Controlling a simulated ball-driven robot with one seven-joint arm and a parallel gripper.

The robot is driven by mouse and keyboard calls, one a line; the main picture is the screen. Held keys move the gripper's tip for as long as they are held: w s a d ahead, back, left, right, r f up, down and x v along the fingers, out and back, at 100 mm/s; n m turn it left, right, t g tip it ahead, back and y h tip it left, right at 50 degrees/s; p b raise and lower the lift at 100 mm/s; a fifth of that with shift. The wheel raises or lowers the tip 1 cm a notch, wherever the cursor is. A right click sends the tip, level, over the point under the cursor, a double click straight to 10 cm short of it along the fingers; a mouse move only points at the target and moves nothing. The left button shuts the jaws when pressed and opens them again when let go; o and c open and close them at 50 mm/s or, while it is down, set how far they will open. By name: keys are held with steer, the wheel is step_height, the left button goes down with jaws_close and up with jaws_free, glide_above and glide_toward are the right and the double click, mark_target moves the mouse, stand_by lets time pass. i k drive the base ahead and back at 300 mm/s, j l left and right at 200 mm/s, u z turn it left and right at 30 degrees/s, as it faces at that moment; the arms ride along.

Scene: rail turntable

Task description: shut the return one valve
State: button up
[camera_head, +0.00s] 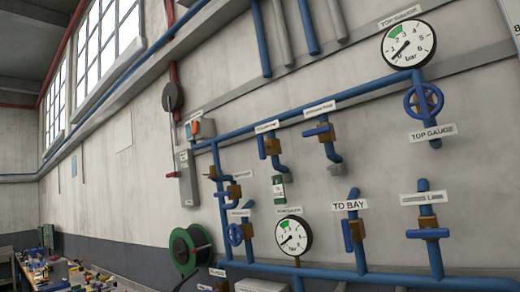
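Blue pipework with several valves is on the wall. I cannot read which label says return one. Two valves hang under the upper pipe: the left one (270,147) has its blue lever upright, along its pipe, and the right one (324,132) has its lever lying across. Their small labels (266,127) and (319,109) are too blurred to read. Lower down, the TO BAY valve (353,231) has an upright lever, and the valve to its right (430,234) has its lever across. A small lever valve (230,192) is at the left. My gripper is not in view.
A green hose reel (188,249) and a grey switch box (186,177) are to the left. A cluttered bench (62,273) stands at the lower left.

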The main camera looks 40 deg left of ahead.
mark_target(262, 147)
steer(key=i+j, duration=1.6)
steer(key=k+j+u, duration=0.05)
steer(key=j, duration=0.1)
